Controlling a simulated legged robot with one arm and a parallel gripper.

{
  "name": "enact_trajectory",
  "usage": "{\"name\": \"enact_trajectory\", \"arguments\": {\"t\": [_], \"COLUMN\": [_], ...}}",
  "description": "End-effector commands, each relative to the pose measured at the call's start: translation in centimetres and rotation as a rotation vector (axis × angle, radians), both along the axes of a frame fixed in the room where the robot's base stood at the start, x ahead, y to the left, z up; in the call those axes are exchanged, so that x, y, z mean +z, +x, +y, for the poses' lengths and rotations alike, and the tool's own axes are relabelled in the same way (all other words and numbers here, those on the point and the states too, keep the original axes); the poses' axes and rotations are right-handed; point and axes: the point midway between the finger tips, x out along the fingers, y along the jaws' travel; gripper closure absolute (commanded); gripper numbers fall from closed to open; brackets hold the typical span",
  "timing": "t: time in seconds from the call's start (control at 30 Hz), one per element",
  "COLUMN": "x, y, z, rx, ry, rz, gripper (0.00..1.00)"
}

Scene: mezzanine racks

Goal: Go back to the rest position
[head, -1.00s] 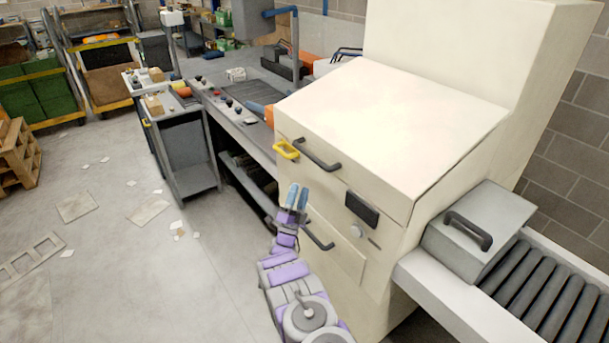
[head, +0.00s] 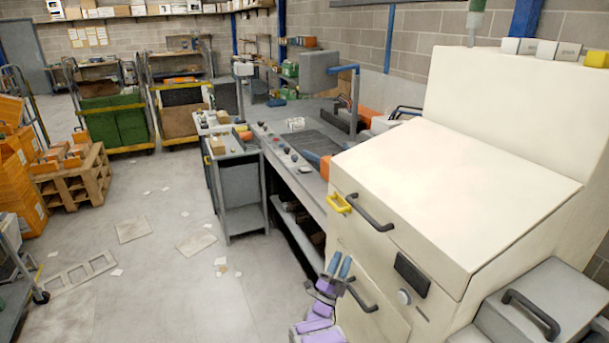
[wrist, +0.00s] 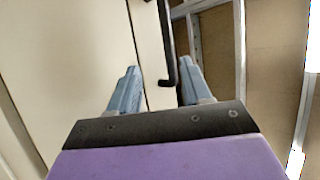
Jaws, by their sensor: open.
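My gripper (head: 338,266) is in the lower middle of the head view, in front of the cream machine (head: 450,190). Its two blue fingers are spread and nothing is held between them. In the wrist view the fingers (wrist: 158,88) stand apart, with a dark handle (wrist: 168,50) showing between and beyond them. I cannot tell whether the right finger touches that handle. In the head view the lower dark handle (head: 362,292) is just right of my gripper. The upper dark handle (head: 370,212) and a yellow handle (head: 335,203) are above it.
A grey workbench (head: 290,165) with controls runs behind the machine. A grey cart (head: 238,180) stands left of it. Papers and flat pieces (head: 196,242) lie on the open floor at left. A wooden pallet stack (head: 75,180) and orange crates (head: 20,190) stand farther left.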

Motion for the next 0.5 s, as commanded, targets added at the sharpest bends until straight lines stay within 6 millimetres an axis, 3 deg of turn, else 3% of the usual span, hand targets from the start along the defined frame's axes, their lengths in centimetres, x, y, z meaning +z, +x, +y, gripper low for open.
{"name": "enact_trajectory", "arguments": {"t": [0.3,0.5], "x": [4.6,7.3], "y": [6.4,9.1], "z": [0.8,2.2], "rx": [0.069,0.142], "ry": [0.080,0.107], "rz": [0.257,0.471], "gripper": [0.52,0.52]}}
